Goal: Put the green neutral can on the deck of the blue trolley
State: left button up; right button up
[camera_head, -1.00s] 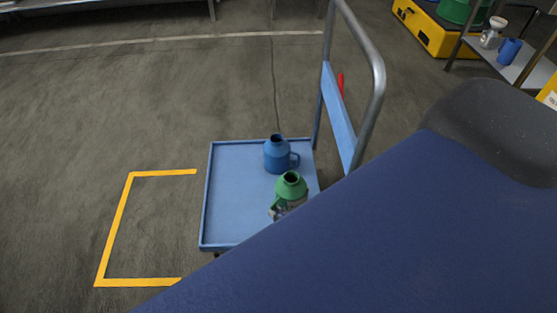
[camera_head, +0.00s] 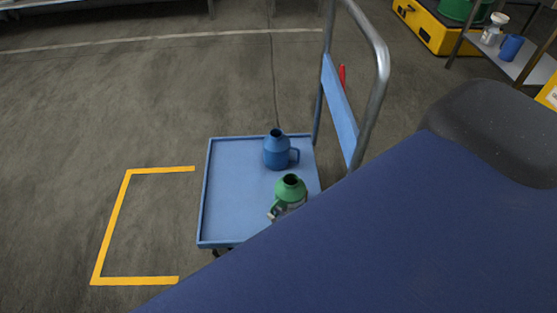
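The blue trolley (camera_head: 223,205) stands in the middle, its flat deck edged by a low rim. The green neutral can (camera_head: 291,189) is upright over the deck's near right part, its lower part hidden by my blue arm and the gripper. My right gripper (camera_head: 284,211) shows only as small grey pieces against the can's lower side; it appears shut on the can. Whether the can's base touches the deck is hidden. My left gripper is not in view.
A blue can (camera_head: 276,152) with a handle stands on the deck just behind the green can. The trolley's grey push handle (camera_head: 378,85) rises on the right. Yellow floor tape (camera_head: 112,225) lies left. A shelf (camera_head: 517,62) and yellow machine (camera_head: 428,30) are at upper right.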

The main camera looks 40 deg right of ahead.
jog(key=shift+o, duration=1)
jog(key=shift+r, duration=0.1)
jog(key=p+v, duration=0.1)
jog(key=v, duration=1.1)
jog(key=shift+p, duration=0.3)
jog(key=shift+w, duration=0.1)
